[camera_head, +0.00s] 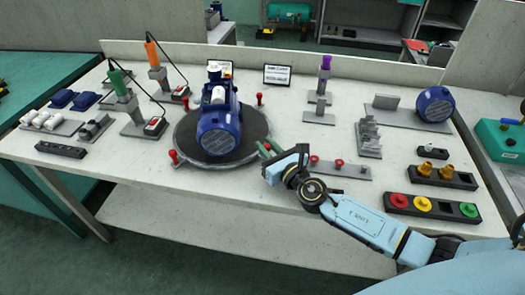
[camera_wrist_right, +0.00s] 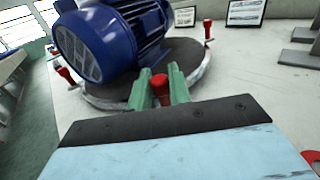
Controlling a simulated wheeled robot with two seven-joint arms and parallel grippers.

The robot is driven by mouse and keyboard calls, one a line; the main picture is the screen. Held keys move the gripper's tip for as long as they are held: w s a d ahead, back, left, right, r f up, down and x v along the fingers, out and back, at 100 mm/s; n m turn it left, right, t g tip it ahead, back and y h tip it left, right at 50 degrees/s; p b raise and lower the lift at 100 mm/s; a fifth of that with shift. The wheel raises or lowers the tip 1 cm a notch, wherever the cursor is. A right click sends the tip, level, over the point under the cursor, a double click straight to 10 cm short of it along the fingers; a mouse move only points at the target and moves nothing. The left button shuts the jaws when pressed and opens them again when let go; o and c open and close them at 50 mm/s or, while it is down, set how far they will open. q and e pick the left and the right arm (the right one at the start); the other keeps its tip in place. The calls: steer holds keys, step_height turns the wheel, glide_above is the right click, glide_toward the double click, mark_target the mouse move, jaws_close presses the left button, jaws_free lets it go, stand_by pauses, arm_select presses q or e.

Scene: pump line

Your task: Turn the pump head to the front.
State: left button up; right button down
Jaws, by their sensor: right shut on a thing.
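The blue pump head (camera_head: 219,128) sits on a dark round turntable (camera_head: 183,140) in the middle of the bench. Its round end faces the front edge, slightly left. It also shows in the right wrist view (camera_wrist_right: 105,40), with its round end to the left. Red handles stand around the turntable's rim, at the left front (camera_head: 173,156), left back (camera_head: 186,103) and right back (camera_head: 259,98). My right gripper (camera_head: 267,149) is at the right front rim. Its green fingers (camera_wrist_right: 160,88) are shut on a red handle (camera_wrist_right: 160,89). My left gripper is not in view.
Green (camera_head: 118,82) and orange (camera_head: 152,53) tools on stands are left of the turntable. A plate with red knobs (camera_head: 338,165) lies right of my gripper. A coloured-button block (camera_head: 432,207) is at the right front. Another blue motor (camera_head: 435,104) is at the right back.

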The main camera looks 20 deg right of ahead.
steer(key=c, duration=1.4)
jaws_free()
steer(key=shift+a, duration=0.1)
steer(key=shift+o, duration=0.2)
steer(key=shift+s, duration=0.1)
steer(key=s, duration=0.4)
steer(key=s+d, duration=0.1)
steer(key=s, duration=0.3)
steer(key=s+d+b, duration=0.1)
steer(key=s, duration=0.4)
steer(key=shift+d, duration=0.2)
steer(key=shift+f, duration=0.1)
